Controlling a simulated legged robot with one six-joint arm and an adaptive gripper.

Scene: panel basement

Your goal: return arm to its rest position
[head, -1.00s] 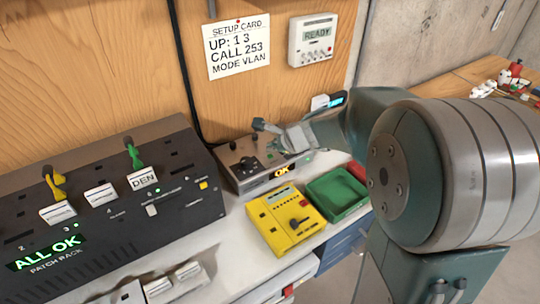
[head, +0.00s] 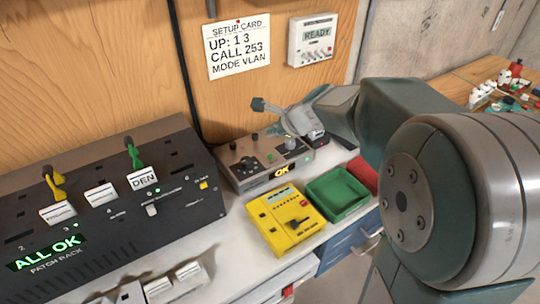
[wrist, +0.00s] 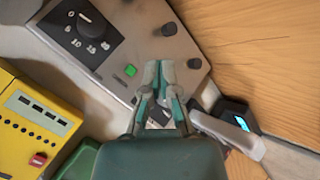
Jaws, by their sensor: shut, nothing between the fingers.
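My gripper (head: 272,109) is above the grey box with knobs and a lit "OK" display (head: 270,164) on the bench. It also shows in the wrist view (wrist: 158,66), with its fingertips close together and nothing between them. In the wrist view the box's face (wrist: 118,52) lies beyond the fingers, with a large dial, a green button and small knobs. My arm reaches in from the right of the head view and hides part of the wall and bench.
The black patch rack (head: 120,235) reads "ALL OK". A yellow device (head: 285,219), a green tray (head: 338,194) and a red item (head: 363,174) stand in front of the box. A white "READY" unit (head: 313,40) and a setup card (head: 238,48) hang on the wooden wall.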

